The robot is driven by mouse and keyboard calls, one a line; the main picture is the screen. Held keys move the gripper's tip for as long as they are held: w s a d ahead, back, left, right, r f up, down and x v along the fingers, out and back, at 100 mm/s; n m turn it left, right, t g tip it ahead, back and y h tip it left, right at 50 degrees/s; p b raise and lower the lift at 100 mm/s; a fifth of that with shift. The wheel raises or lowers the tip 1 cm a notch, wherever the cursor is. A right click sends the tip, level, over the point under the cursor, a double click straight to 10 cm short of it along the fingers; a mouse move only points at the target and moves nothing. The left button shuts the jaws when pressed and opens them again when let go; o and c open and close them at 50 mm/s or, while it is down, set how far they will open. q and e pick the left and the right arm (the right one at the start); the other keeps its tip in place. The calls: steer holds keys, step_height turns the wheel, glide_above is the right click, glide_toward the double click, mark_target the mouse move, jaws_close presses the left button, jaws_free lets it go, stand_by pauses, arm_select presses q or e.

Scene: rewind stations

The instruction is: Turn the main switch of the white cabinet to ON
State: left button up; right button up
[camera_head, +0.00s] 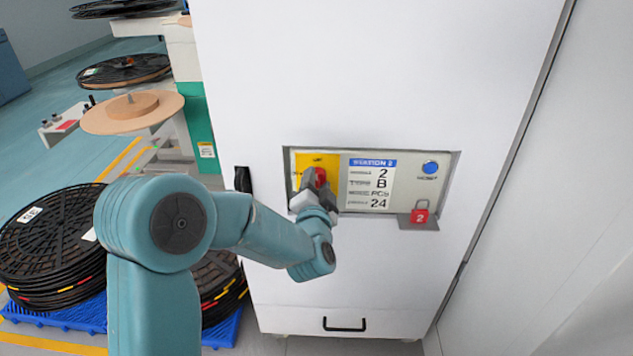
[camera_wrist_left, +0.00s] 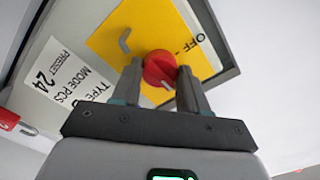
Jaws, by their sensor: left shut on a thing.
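The white cabinet (camera_head: 380,90) stands in front of me with a recessed control panel (camera_head: 400,201). The main switch is a red knob (camera_head: 321,176) on a yellow plate (camera_head: 304,160); it also shows in the wrist view (camera_wrist_left: 157,66) on the yellow plate (camera_wrist_left: 140,40). My left gripper (camera_head: 316,186) is shut on the red knob, with one finger on each side in the wrist view (camera_wrist_left: 160,80). The word OFF shows on the plate at upper right there; I see no ON mark. A small pale mark is on the knob's lower edge. My right gripper is not in view.
A red padlock (camera_head: 420,216) marked 2 hangs at the panel's lower right, below a blue button (camera_head: 430,168). A black handle (camera_head: 344,325) is low on the cabinet. Black reels (camera_head: 50,245) stand on a blue pallet (camera_head: 222,331) at left.

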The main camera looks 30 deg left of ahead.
arm_select(q)
steer(key=shift+m, duration=0.4)
steer(key=o, duration=1.1)
steer(key=shift+c, duration=0.2)
steer(key=b+v, duration=0.8)
steer(key=v, duration=0.8)
steer(key=shift+d+b, duration=0.2)
steer(key=shift+b, duration=0.15)
steer(key=shift+s, duration=0.1)
